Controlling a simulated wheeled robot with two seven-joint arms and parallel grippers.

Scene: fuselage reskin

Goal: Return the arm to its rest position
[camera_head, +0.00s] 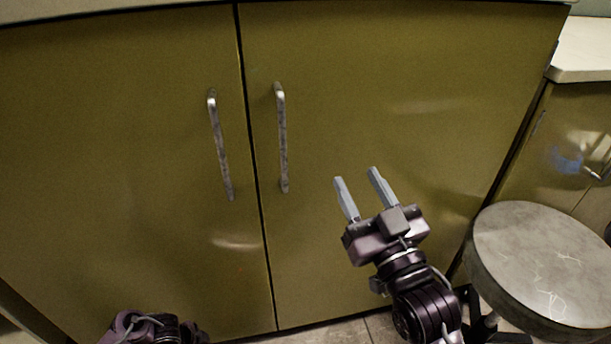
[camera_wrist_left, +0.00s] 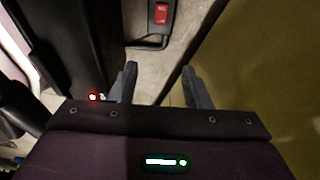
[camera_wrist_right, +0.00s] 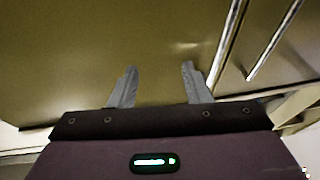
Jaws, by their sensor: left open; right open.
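My right gripper (camera_head: 357,186) is open and empty in front of the right cabinet door, to the right of its handle. Its two grey fingers also show in the right wrist view (camera_wrist_right: 157,84), spread apart with the olive door beyond them. My left arm shows only in part at the bottom left of the head view, and its fingers are out of that frame. In the left wrist view my left gripper (camera_wrist_left: 157,82) is open and empty, pointing toward the floor beside an olive panel.
A two-door olive cabinet (camera_head: 420,110) is shut, with a left handle (camera_head: 221,145) and a right handle (camera_head: 282,138). A round grey stool (camera_head: 545,260) stands at the right, close to my right arm. A counter (camera_head: 585,50) is at the upper right. A strip of tiled floor (camera_head: 345,334) shows below.

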